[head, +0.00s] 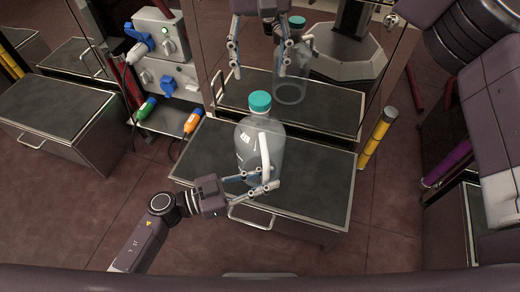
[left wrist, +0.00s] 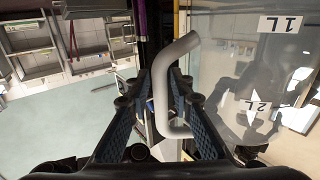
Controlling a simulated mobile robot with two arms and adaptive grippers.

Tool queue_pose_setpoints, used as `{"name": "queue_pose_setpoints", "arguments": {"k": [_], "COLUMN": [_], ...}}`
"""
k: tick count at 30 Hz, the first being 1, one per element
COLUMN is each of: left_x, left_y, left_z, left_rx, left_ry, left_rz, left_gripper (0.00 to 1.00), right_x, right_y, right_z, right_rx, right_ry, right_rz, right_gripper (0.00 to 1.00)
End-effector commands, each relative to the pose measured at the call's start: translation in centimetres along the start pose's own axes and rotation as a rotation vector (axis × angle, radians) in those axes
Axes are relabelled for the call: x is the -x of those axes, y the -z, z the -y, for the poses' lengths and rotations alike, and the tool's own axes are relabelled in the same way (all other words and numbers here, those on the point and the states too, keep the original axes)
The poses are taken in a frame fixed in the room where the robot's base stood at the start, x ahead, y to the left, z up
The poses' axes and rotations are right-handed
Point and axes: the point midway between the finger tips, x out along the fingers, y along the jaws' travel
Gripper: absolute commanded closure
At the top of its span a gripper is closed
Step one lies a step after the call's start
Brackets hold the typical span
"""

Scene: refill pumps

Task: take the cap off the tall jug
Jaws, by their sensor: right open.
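The tall clear jug (head: 250,140), with a teal cap (head: 260,101) on its neck, stands upright on the dark-topped cabinet. Its pale handle (head: 265,155) faces right and front. My left gripper (head: 262,180) is low at the jug's front, its fingers closed around the handle. In the left wrist view the handle (left wrist: 162,85) runs between the two pads, and the jug's wall with volume marks (left wrist: 265,90) is on the right. My right gripper (head: 259,72) is open and empty, pointing down, above the cap in the head view and apart from it.
A reflective panel behind the cabinet (head: 325,205) shows what looks like the jug's reflection (head: 291,78). Green (head: 146,108) and orange (head: 192,123) plugs hang left. A yellow-black post (head: 377,137) stands right. The cabinet top beside the jug is clear.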

Motion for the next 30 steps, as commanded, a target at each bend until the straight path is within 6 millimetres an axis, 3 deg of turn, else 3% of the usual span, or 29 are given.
{"name": "queue_pose_setpoints", "arguments": {"k": [2, 7, 20, 25, 30], "left_x": [0.01, 0.03, 0.05, 0.05, 0.05], "left_y": [0.01, 0.01, 0.01, 0.01, 0.01], "left_z": [0.0, 0.0, 0.01, 0.02, 0.02], "left_rx": [0.0, -0.001, -0.001, -0.001, -0.001], "left_ry": [0.0, 0.0, 0.0, 0.0, 0.0], "left_rz": [0.0, 0.0, 0.0, 0.0, 0.0], "left_gripper": [0.82, 1.0, 1.0, 1.0, 1.0], "right_x": [-0.01, -0.01, -0.01, 0.0, 0.03], "right_y": [0.0, 0.0, 0.0, 0.0, -0.02], "right_z": [-0.01, -0.01, -0.01, -0.01, 0.01], "right_rx": [0.0, 0.0, -0.017, -0.165, -0.456], "right_ry": [0.0, 0.0, 0.0, 0.0, -0.001], "right_rz": [0.0, 0.0, 0.0, 0.0, 0.0], "right_gripper": [0.46, 0.46, 0.46, 0.46, 0.46]}}
